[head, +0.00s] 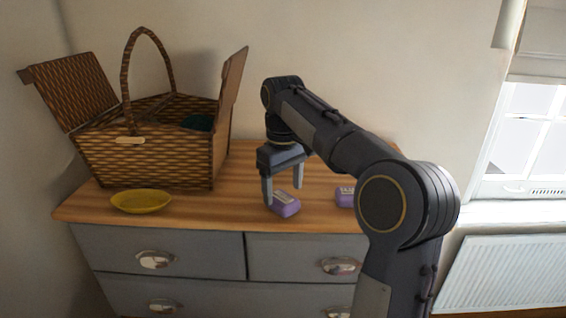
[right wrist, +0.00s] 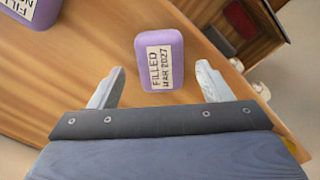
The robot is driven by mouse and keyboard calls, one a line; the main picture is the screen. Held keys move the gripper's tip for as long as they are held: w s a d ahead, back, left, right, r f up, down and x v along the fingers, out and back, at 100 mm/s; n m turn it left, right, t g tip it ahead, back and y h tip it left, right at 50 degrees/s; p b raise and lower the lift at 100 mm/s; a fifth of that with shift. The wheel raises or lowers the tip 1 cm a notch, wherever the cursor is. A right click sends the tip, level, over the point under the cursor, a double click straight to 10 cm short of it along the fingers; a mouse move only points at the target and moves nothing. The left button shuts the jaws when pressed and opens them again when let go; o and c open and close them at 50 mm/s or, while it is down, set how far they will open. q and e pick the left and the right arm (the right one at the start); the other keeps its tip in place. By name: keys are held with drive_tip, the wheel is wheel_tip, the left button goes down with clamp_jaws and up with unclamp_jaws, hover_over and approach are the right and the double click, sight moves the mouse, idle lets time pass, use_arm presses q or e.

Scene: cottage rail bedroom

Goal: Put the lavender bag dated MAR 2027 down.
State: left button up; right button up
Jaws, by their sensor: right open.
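The lavender bag dated MAR 2027 (right wrist: 160,58) is a small purple block with a white label reading FILLED MAR 2027. In the head view this bag (head: 285,205) lies on the wooden dresser top near its front edge. My right gripper (head: 283,192) is open above it, fingers pointing down. In the right wrist view the bag shows between the two fingertips (right wrist: 160,78), with a gap on each side. A second lavender bag (head: 345,196) lies to the right, partly hidden by my arm. In the wrist view it shows at the top left (right wrist: 40,8), its date cut off.
A wicker basket (head: 150,160) with open lids stands at the back left of the dresser top (head: 225,208). A yellow dish (head: 142,202) sits before it near the front edge. Bare wood lies between dish and bag. Drawers with metal pulls (head: 155,259) are below.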

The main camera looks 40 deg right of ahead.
sight(292, 204)
drive_tip(key=shift+t+y, duration=0.5)
drive_tip(key=shift+y, duration=0.1)
drive_tip(key=s+r, duration=0.1)
drive_tip(key=r, duration=0.1)
drive_tip(key=s+r, duration=0.1)
drive_tip(key=r, duration=0.1)
drive_tip(key=s+r, duration=0.1)
drive_tip(key=r, duration=0.1)
drive_tip(key=shift+r, duration=0.15)
drive_tip(key=s+a+f+m+t+y, duration=0.2)
drive_tip(key=s+a+f+t, duration=0.2)
drive_tip(key=s+a+f, duration=1.3)
wheel_tip(292, 204, down, 2)
drive_tip(key=shift+s+a+f+m+t+y, duration=0.2)
drive_tip(key=shift+s+f+m+t+y, duration=0.15)
drive_tip(key=shift+s, duration=0.55)
